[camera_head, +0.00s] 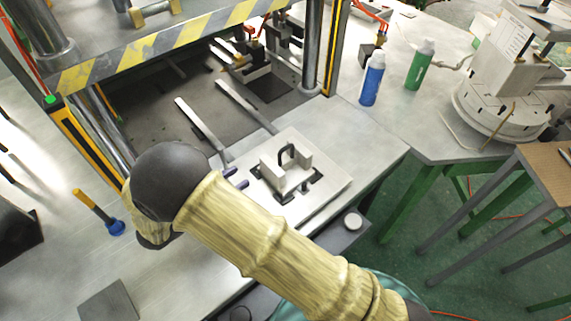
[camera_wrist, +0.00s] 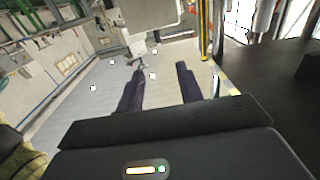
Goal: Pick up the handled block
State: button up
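The handled block (camera_head: 298,174) is a pale metal block with a dark arched handle (camera_head: 287,153) on top. It sits upright on a square light plate (camera_head: 322,199) with black cut-outs, on the metal table. My gripper (camera_head: 237,178) is mostly hidden behind my arm in the head view; its purple fingertips show just left of the block, apart from the handle. In the wrist view my gripper (camera_wrist: 160,69) has its two dark fingers spread, with nothing between them. I cannot surely pick out the block in the wrist view.
A press with a yellow-black striped beam (camera_head: 150,45) and metal columns stands behind and left. Two metal rails (camera_head: 245,106) lead toward the plate. Blue (camera_head: 372,79) and green (camera_head: 419,64) bottles stand at the back right. A yellow-handled tool (camera_head: 97,211) lies left.

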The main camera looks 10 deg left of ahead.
jog(key=p, duration=0.3)
send_near(286, 148)
jog(key=x, duration=0.4)
jog(key=shift+w+d+f, duration=0.2)
jog(key=shift+w, duration=0.4)
jog(key=p+x, duration=0.2)
jog(key=x, duration=0.3)
jog(key=shift+s, duration=0.15)
jog(key=shift+d+f, duration=0.1)
jog(key=shift+d, duration=0.05)
grip_shut()
